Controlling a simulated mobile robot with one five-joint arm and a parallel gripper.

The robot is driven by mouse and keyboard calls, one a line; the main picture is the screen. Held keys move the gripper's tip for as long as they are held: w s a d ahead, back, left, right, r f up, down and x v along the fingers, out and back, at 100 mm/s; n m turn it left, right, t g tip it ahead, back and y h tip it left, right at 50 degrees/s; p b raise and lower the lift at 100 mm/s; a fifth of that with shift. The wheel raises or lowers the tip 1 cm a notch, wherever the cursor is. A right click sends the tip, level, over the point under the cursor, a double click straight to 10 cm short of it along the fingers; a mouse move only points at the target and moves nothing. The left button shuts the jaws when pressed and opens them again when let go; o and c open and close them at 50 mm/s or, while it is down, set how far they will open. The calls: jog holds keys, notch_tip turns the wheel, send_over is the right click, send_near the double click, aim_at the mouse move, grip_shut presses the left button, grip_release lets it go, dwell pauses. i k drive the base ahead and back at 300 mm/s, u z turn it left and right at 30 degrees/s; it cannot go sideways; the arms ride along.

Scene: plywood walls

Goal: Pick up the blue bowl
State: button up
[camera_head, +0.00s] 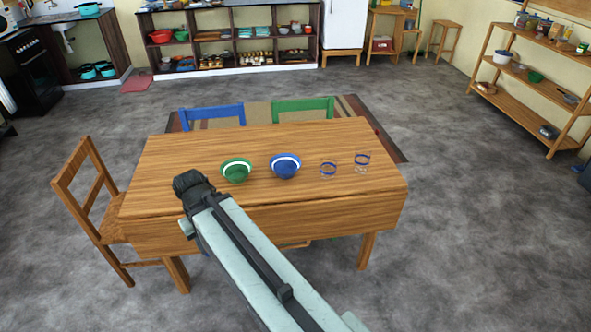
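The blue bowl (285,167) with a white band stands on the wooden table (210,148), right of the table's middle. A green bowl (236,171) with a white band stands just to its left, a small gap apart. My arm reaches up from the lower right of the picture. Its dark end, my gripper (190,183), is over the table's front left part, left of both bowls and apart from the blue bowl. The fingers cannot be made out, so its opening does not show.
Two glasses with blue bands, a short one (328,168) and a taller one (362,161), stand right of the blue bowl. A wooden chair (88,205) is at the table's left end. Blue (212,115) and green (303,107) chairs stand behind. The table's back left is clear.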

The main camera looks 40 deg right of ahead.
aim_at(286, 165)
jog(key=z, duration=0.95)
jog(key=i, duration=1)
jog(key=z, duration=0.1)
jog(key=k, duration=1.35)
jog(key=u, duration=1.8)
jog(key=i, duration=1)
jog(key=z, duration=0.05)
